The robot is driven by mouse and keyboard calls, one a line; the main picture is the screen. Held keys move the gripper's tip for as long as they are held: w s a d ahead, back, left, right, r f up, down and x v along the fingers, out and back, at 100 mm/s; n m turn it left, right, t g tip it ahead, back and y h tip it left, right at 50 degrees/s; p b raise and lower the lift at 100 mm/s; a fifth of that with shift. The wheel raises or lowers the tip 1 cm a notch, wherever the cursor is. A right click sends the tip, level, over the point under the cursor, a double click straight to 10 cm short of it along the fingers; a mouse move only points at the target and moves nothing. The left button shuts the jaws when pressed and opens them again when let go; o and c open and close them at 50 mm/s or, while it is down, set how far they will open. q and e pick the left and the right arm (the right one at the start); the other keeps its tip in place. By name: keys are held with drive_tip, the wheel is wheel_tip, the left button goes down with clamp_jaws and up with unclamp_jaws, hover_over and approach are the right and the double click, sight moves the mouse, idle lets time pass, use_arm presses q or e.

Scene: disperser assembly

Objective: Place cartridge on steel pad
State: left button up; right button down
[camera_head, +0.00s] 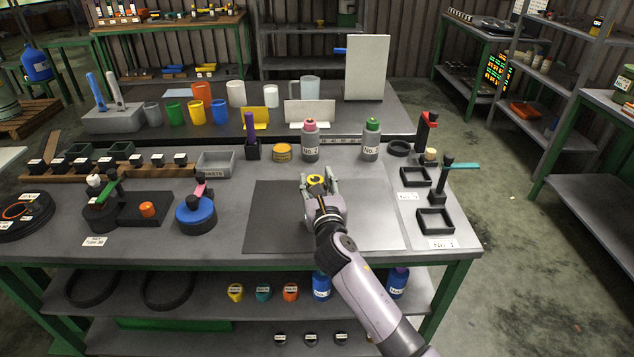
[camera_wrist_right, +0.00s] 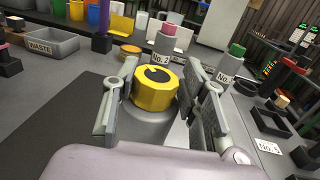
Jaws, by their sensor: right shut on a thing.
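My right gripper (camera_head: 318,188) is shut on a cartridge with a yellow faceted top (camera_head: 316,180). In the right wrist view the cartridge (camera_wrist_right: 156,90) sits upright between the two fingers, with a grey round part below its yellow top. The lighter grey sheet, apparently the steel pad (camera_head: 372,215), lies flat on the bench beside a dark mat (camera_head: 275,215). The gripper is over the area where the two meet. The gripper hides the cartridge's underside, so I cannot tell whether it touches the surface. My left gripper is not in view.
Two grey bottles, one with a pink cap (camera_head: 310,140) and one with a green cap (camera_head: 371,138), stand behind the gripper. Black square frames (camera_head: 435,221) lie at the right. A blue round device (camera_head: 196,215) stands at the left. The front of the pad is clear.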

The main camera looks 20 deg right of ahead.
drive_tip(key=shift+r, duration=0.2)
drive_tip(key=shift+f, duration=0.15)
drive_tip(key=c, duration=1)
unclamp_jaws()
drive_tip(key=shift+f, duration=0.1)
drive_tip(key=shift+o, duration=0.2)
drive_tip(key=shift+s, duration=0.1)
drive_tip(key=s+a, duration=0.1)
drive_tip(key=s, duration=1)
drive_tip(key=shift+s+a, duration=0.35)
drive_tip(key=shift+s, duration=0.05)
